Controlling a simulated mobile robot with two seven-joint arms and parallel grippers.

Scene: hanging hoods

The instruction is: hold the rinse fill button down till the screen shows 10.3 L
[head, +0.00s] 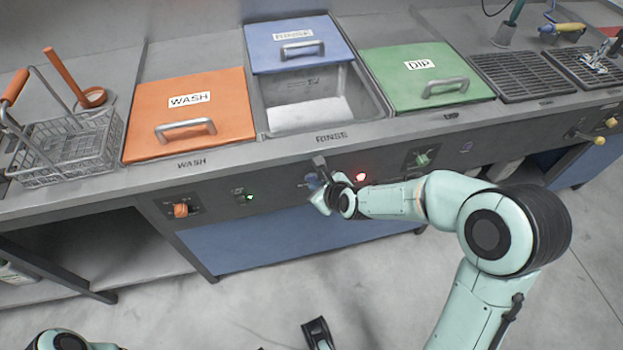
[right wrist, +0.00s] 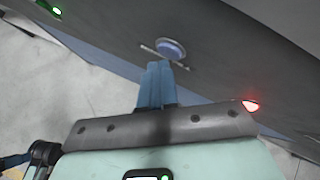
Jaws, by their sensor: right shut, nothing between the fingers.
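My right gripper (head: 318,178) is at the front panel below the rinse basin (head: 310,108). In the right wrist view its two blue fingers (right wrist: 160,68) are closed together and empty. A round blue button (right wrist: 172,50) in a pale ring sits on the panel just beyond the fingertips, slightly to the right. I cannot tell whether the tips touch it. In the head view, the gripper covers most of the blue button (head: 312,180). I cannot read any litre figure on a screen.
A red light (head: 361,177) glows right of the gripper, and a green light (head: 249,197) left. An orange knob (head: 181,210) and a green knob (head: 422,160) are on the same panel. The blue rinse hood (head: 297,45) lies behind the open basin. Floor in front is clear.

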